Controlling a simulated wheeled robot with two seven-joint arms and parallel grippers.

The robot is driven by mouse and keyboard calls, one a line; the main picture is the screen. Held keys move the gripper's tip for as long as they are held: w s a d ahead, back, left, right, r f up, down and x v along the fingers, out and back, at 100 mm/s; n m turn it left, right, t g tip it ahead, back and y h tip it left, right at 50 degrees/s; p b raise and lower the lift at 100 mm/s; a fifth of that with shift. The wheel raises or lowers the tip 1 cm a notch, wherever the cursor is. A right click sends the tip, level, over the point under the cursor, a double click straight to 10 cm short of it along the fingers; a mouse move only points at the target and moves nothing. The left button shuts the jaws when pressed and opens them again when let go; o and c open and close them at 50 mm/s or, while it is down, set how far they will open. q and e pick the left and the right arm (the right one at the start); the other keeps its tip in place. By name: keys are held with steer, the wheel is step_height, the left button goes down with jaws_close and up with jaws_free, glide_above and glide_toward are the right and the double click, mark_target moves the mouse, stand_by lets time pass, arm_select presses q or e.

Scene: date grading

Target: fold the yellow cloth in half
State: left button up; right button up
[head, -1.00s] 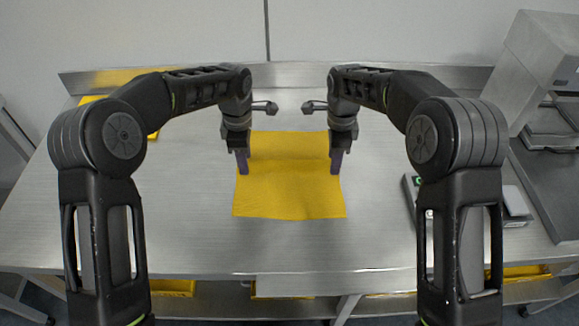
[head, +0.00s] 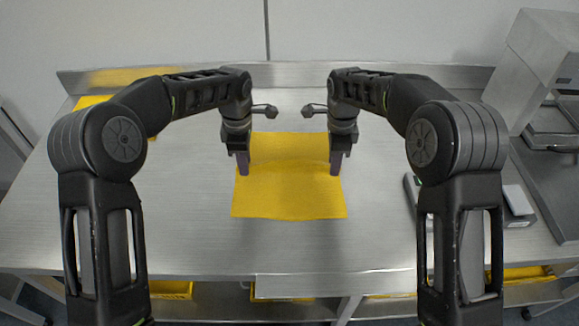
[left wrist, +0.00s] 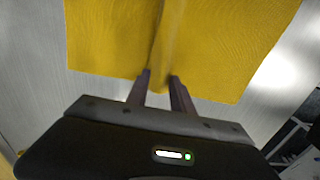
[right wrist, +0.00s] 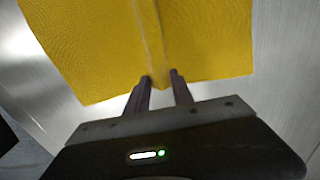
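The yellow cloth (head: 288,195) lies on the steel table, with a raised ridge across its middle between my two grippers. The ridge also shows in the left wrist view (left wrist: 158,45) and the right wrist view (right wrist: 152,40). My left gripper (head: 243,172) points down at the cloth's left side, and my right gripper (head: 335,172) at its right side. In both wrist views the fingers straddle the end of the ridge with a narrow gap between them. I cannot tell whether they pinch it.
A metal machine (head: 545,85) stands at the right. A small device (head: 516,205) lies on the table (head: 190,225), partly behind my right arm. Another yellow item (head: 88,101) is at the back left. The table in front of the cloth is clear.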

arm_select(q)
jaws_close()
arm_select(e)
jaws_close()
stand_by(0.4)
